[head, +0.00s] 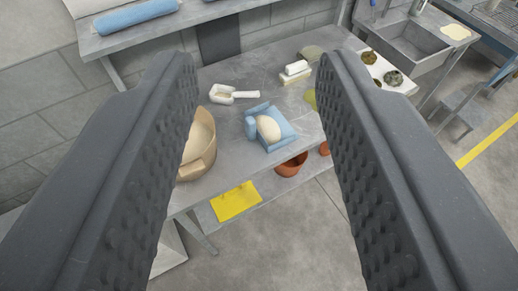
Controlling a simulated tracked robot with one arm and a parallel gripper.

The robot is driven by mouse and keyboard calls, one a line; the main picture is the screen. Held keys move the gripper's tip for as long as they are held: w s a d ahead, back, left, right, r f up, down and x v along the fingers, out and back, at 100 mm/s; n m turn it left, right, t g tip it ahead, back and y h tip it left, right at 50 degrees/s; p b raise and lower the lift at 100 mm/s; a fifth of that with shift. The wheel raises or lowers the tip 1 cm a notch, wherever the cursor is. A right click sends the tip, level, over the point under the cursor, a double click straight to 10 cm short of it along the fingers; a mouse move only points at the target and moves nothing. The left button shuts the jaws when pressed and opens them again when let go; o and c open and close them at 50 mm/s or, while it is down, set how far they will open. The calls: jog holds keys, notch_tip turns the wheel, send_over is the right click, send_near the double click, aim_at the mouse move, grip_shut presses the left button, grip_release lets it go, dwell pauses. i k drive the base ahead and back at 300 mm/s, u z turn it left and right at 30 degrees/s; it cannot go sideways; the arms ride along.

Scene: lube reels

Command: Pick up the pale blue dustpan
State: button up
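The pale blue dustpan (284,128) lies on the grey bench (225,138), near its front edge. A cream oval object (268,128) sits in or on it and hides part of its inside. My gripper (256,80) is open, with one dark studded finger at each side of the picture. The dustpan shows in the gap between the fingers, beyond them and apart from them. Nothing is held.
A tan round tub (200,146) stands left of the dustpan, partly behind my left finger. A white scoop (232,95) and white blocks (296,72) lie behind. A yellow sheet (236,201) and terracotta pot (291,165) are below the bench top. A sink (410,48) is at right.

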aim_at(263, 122)
jog(key=z, duration=0.55)
jog(key=i, duration=1.1)
jog(key=z, duration=0.1)
